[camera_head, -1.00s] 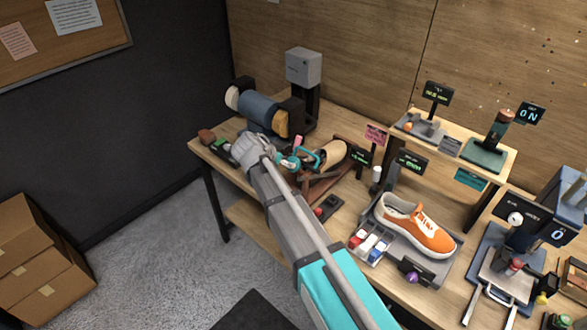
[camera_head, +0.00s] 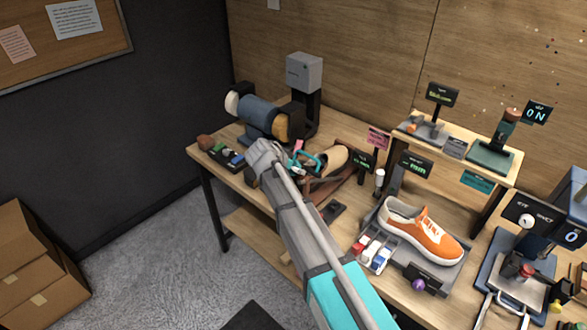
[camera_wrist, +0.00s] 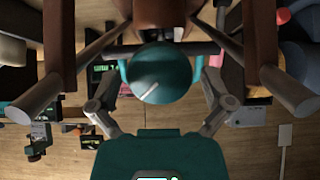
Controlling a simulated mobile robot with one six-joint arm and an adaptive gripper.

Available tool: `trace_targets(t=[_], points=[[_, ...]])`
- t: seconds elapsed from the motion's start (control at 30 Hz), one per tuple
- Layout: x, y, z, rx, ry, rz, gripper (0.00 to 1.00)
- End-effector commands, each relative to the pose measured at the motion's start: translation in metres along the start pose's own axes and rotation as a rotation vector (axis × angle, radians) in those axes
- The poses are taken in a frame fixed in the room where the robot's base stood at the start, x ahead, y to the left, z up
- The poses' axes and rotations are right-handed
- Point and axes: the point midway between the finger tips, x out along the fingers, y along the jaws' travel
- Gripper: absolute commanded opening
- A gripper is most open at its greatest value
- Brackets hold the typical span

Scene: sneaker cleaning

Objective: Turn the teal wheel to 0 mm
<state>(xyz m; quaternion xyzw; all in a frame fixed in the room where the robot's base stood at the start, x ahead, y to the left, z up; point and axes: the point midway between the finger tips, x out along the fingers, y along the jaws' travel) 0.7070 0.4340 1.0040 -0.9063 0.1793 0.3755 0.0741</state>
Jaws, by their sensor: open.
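The teal wheel (camera_wrist: 160,75) is a round disc with a white mark in the middle of the wrist view. The mark slants up to the right. My gripper (camera_wrist: 160,69) is open, with one teal fingertip on each side of the wheel. I cannot tell whether the fingertips touch it. Brown parts of the fixture show above and beside the wheel. In the head view my arm reaches to a brown stand holding a tan form (camera_head: 334,158). Teal parts show there, but wheel and fingertips are hard to separate. A small dark display (camera_head: 363,165) stands beside it, its reading unclear.
A roller machine (camera_head: 257,112) stands at the back left. An orange sneaker (camera_head: 424,232) lies on a grey tray to the right, beside small red, white and blue bottles. A raised wooden shelf (camera_head: 490,180) stands behind. Small items lie at the table's left end.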

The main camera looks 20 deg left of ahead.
Motion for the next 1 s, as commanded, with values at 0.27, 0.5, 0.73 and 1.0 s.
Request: trace_targets(t=[0.27,0.5,0.73,1.0], points=[[0.0001,0.0003,-0.0003,0.001,0.0,0.0,0.68],[0.0002,0.0005,-0.0003,0.001,0.0,0.001,0.28],[0.0005,0.0004,-0.0004,-0.014,0.0,0.005,0.28],[0.0009,-0.0004,-0.0003,-0.11,0.0,0.027,0.28]])
